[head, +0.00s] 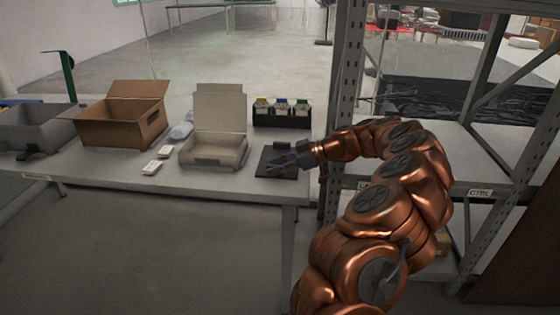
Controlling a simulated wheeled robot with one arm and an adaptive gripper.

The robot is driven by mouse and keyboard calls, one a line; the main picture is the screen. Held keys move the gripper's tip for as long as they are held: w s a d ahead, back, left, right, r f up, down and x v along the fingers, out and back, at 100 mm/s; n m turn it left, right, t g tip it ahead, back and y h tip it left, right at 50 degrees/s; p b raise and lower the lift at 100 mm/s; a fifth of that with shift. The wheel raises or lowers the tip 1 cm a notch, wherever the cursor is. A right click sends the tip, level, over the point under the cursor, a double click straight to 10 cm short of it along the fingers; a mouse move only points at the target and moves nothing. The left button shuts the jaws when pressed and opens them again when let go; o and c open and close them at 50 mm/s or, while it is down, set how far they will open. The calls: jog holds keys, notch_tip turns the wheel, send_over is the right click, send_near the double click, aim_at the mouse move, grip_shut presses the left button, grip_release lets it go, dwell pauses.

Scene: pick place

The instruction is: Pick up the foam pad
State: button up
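A dark flat square (268,171), which looks like the foam pad, lies near the right end of the grey table. My gripper (280,166) reaches in from the right and is over this dark square, covering part of it. The fingers are dark against the dark surface. I cannot tell whether they touch it, or whether they are open or shut. A small dark block (283,146) is at the square's back edge.
An open light box (215,165), small white items (152,167), an open cardboard box (121,134) and a grey bin (30,141) stand to the left. A black organiser (282,121) is behind. A metal shelf post (345,90) rises close on the right.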

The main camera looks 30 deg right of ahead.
grip_shut()
jog(key=shift+r, duration=0.1)
